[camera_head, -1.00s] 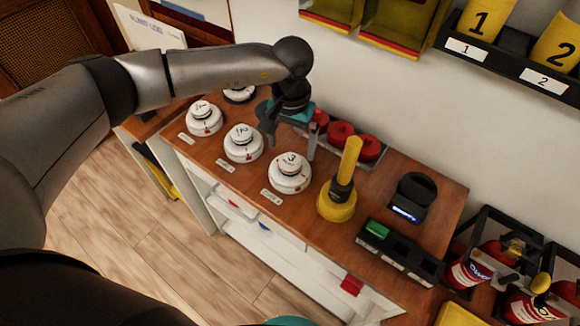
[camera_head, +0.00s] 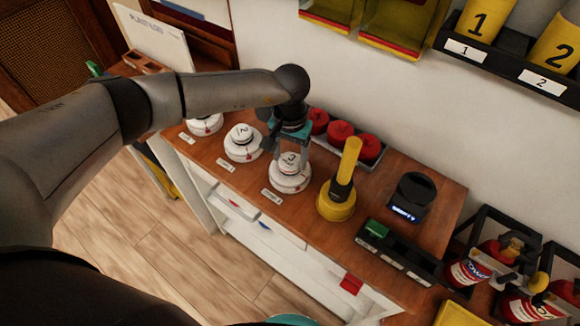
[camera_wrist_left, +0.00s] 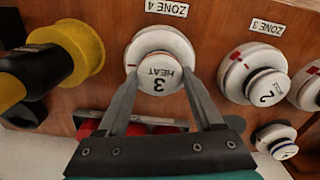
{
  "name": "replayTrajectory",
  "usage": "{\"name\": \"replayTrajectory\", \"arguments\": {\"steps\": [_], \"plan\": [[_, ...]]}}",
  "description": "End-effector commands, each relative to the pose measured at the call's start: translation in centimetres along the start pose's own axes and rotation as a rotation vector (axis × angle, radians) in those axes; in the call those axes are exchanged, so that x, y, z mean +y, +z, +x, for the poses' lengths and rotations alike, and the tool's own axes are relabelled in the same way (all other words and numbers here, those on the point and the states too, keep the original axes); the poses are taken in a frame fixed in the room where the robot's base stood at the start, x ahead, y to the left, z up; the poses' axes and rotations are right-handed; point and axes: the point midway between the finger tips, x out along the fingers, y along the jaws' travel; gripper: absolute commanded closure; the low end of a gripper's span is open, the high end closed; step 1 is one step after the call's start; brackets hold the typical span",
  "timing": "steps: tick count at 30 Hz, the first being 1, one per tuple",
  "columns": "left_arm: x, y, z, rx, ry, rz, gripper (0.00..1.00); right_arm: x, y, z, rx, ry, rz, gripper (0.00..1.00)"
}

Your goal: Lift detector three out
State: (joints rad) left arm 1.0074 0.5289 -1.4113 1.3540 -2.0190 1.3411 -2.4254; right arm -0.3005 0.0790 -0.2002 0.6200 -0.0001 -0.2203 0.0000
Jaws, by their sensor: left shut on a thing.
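Detector three (camera_head: 290,176) is a round white unit with a "3" on its cap. It sits on the wooden bench top behind a small label. My left gripper (camera_head: 291,158) reaches down on it from above, and its fingers are shut on the cap. In the left wrist view the two fingers (camera_wrist_left: 160,82) lie on either side of the cap of detector three (camera_wrist_left: 160,48), marked "3 HEAT". The detector looks upright; I cannot tell whether it is clear of its seat.
Detector two (camera_head: 242,143) stands close on the left, with another detector (camera_head: 204,125) beyond. A yellow tool (camera_head: 338,200) with an upright handle stands close on the right. Red round parts (camera_head: 340,134) lie in a tray behind. A black charger-like unit (camera_head: 411,197) stands farther right.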

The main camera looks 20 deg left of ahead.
Motion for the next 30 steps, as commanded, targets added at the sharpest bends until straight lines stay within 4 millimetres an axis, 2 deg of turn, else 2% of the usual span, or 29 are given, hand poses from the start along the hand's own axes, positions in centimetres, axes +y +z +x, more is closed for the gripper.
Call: {"name": "replayTrajectory", "arguments": {"steps": [2,14,23,26,30], "plan": [[0.0,0.0,0.0,0.000,0.000,0.000,0.49,0.0,0.1,0.0,-0.001,0.000,0.000,0.50],[0.0,-0.1,-0.1,0.001,0.000,-0.001,0.93,0.0,0.1,0.0,-0.002,0.000,-0.001,0.50],[0.0,-0.1,-0.4,0.002,0.000,-0.001,0.93,0.1,0.1,0.0,-0.001,0.001,0.000,0.50],[0.0,-0.1,-1.1,0.003,0.000,0.000,0.93,0.1,0.1,0.0,-0.001,0.001,0.000,0.50],[0.0,-0.1,-3.1,0.005,0.000,0.001,0.93,0.1,0.1,-0.1,-0.001,0.001,0.000,0.50]]}}
